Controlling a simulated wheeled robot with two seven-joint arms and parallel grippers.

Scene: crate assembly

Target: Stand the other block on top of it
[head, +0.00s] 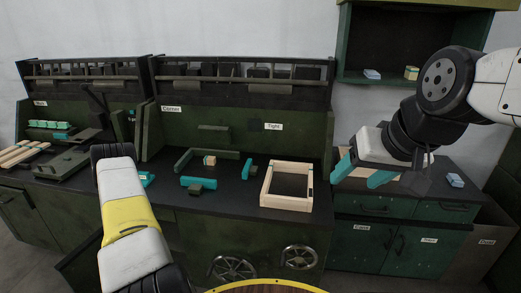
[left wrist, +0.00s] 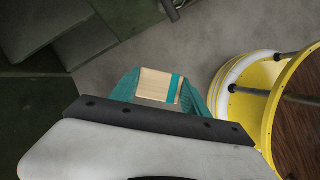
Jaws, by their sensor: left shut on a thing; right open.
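My left gripper (left wrist: 160,92) is shut on a pale wooden block with a teal band (left wrist: 155,85), seen in the left wrist view with bare floor behind it. In the head view my left arm shows, but its fingers and the held block cannot be made out. A small wooden block (head: 209,160) sits at the dark green corner piece on the bench. Another wooden block with green (head: 411,73) stands on the wall shelf. My right gripper (head: 360,173) is open and empty, in front of the right cabinet. Which block the task means is unclear.
A square wooden frame (head: 287,205) lies on the dark bench, beside teal pieces (head: 198,183). A pale blue block (head: 372,74) is on the shelf and another (head: 455,180) on the right cabinet.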

